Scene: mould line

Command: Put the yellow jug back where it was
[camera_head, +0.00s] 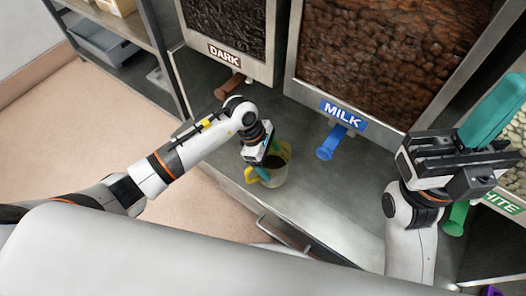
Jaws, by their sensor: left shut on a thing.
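The yellow jug (278,176) is a small cup-like vessel with a yellow rim and handle and dark contents inside. It is over the grey counter near its front edge, below and between the DARK and MILK dispensers. My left gripper (270,159) is shut on the jug at its rim side and hides part of it. I cannot tell whether the jug's base touches the counter. My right gripper (492,112), with teal fingers, is at the right, apart from the jug. Its finger gap does not show clearly.
The DARK dispenser (225,52) has a brown spout (229,87). The MILK dispenser (343,113) has a blue spout (330,143). A WHITE dispenser (505,202) with a green spout (456,218) is at right. The counter (335,205) is clear right of the jug. A shelf (130,30) stands upper left.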

